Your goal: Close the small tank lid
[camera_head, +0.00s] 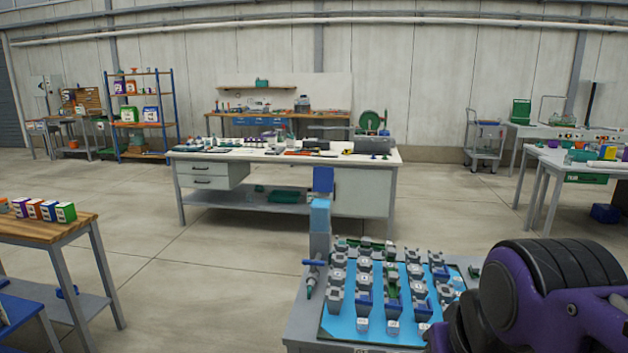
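A narrow tank (320,217), light blue at the top and grey below, stands at the back left corner of the near skid. A darker blue flat panel (323,180) stands upright above its top and looks like the small tank lid, raised open. Its hinge is too small to make out. My arm, purple with black ribbed parts, fills the lower right corner, well to the right of the tank. My gripper is out of the picture.
The skid's blue panel (343,323) carries rows of grey and blue valve-like parts. A blue-handled fitting (313,263) sticks out by the tank. A white-topped workbench (213,155) stands behind. A wooden table (40,231) with small boxes is at left. Open floor (190,270) lies between.

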